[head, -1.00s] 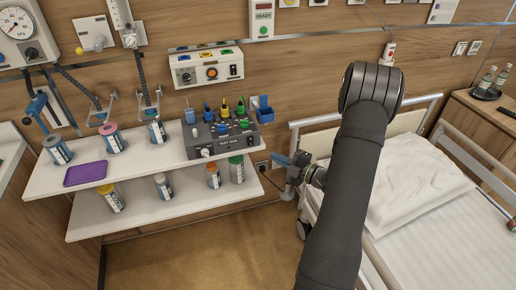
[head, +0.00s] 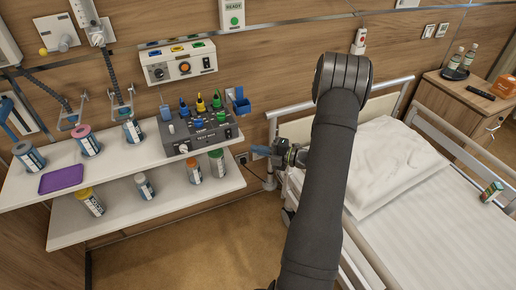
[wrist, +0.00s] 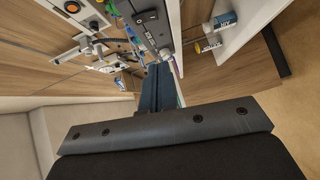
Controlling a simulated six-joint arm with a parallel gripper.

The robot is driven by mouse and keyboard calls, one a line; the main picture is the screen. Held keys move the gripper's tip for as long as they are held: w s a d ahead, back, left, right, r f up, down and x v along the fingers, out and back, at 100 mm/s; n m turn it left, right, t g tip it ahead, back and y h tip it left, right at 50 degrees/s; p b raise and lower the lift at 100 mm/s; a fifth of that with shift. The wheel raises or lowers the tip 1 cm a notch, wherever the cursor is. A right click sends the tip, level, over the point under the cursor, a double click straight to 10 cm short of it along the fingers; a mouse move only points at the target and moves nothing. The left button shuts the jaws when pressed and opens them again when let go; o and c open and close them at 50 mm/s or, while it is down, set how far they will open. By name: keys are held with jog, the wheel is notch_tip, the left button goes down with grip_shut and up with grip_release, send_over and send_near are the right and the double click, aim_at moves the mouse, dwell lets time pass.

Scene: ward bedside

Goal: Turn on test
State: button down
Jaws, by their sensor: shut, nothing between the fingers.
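The grey test box (head: 200,146) stands on the upper shelf, with a pale lever or knob on its left, several coloured plugs on top and a round knob low on its front. It shows at the top of the wrist view (wrist: 146,32), partly cut off. My gripper (head: 258,149) is to the right of the test box, beside the bed rail and apart from the box. Its blue fingers (wrist: 155,82) are shut and empty, pointing toward the box side in the wrist view. The box's switch labels are too small to read.
A purple tray (head: 62,179) and several labelled jars stand on the upper shelf (head: 110,167); more jars stand below. A wall unit (head: 180,63) and a READY panel (head: 232,17) are above. The bed (head: 430,225) and its rail (head: 300,118) lie right. A blue holder (head: 241,102) is close to the box.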

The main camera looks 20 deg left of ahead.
send_near(227, 138)
jog(key=s+a, duration=0.3)
jog(key=a, duration=0.1)
jog(key=shift+w+a+f, duration=0.1)
jog(key=shift+w+a, duration=0.4)
jog(key=shift+w, duration=0.25)
jog(key=shift+w+a+f, duration=0.15)
jog(key=shift+w+a, duration=0.35)
jog(key=shift+w, duration=0.2)
jog(key=shift+w+a+f, duration=0.1)
jog(key=shift+w+a, duration=0.05)
jog(key=s+d+f, duration=0.1)
jog(key=s+d, duration=0.2)
jog(key=d, duration=1)
jog(key=shift+f, duration=0.2)
